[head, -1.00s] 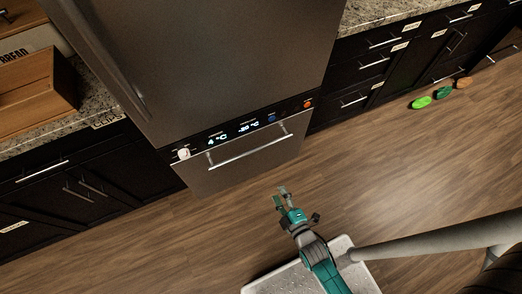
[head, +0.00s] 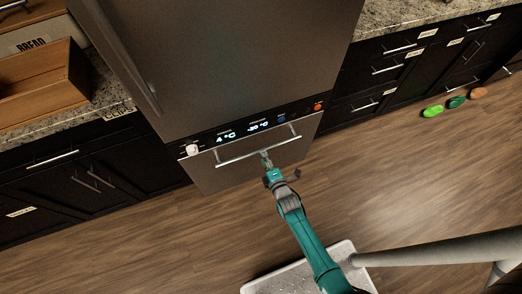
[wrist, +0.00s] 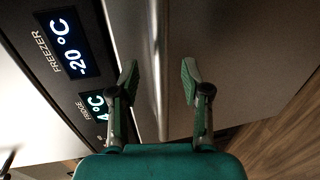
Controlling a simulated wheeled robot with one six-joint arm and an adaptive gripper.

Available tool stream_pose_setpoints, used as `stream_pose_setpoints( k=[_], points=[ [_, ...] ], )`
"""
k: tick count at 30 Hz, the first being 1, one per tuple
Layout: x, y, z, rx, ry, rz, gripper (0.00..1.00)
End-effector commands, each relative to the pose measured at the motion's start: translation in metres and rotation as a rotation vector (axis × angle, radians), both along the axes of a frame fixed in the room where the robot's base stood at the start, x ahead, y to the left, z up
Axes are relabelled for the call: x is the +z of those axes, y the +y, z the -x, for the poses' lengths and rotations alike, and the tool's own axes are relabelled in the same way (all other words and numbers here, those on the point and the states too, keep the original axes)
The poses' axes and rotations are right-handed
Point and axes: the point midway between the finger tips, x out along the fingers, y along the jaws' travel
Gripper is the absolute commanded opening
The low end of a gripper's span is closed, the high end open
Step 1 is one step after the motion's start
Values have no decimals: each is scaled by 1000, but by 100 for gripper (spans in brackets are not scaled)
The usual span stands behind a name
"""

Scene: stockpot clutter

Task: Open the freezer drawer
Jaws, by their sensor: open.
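The freezer drawer (head: 262,160) is the steel panel at the bottom of the fridge, and it is shut. Its long bar handle (head: 235,156) runs across its top; it also shows in the wrist view as an upright bar (wrist: 157,60). My gripper (head: 266,157) is at the middle of the handle. In the wrist view my open gripper (wrist: 160,80) has one finger on each side of the bar, with a gap visible on both sides. I cannot tell from the views how deep the bar sits between the fingers.
A display panel (head: 240,132) with lit temperatures and knobs sits just above the drawer. Dark cabinets (head: 80,170) flank the fridge. Green and orange objects (head: 456,102) lie on the floor at the right. The wood floor (head: 180,235) before the fridge is clear.

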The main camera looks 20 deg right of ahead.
Motion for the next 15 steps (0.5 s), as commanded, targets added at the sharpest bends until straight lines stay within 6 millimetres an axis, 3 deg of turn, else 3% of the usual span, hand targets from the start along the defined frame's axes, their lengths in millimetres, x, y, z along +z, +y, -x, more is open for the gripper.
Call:
stream_pose_setpoints(
  k=[6, 15],
  points=[
    [-6, 0, -31, 0, 0, 0, 48],
    [-10, 0, -47, 0, 1, -1, 48]
  ],
)
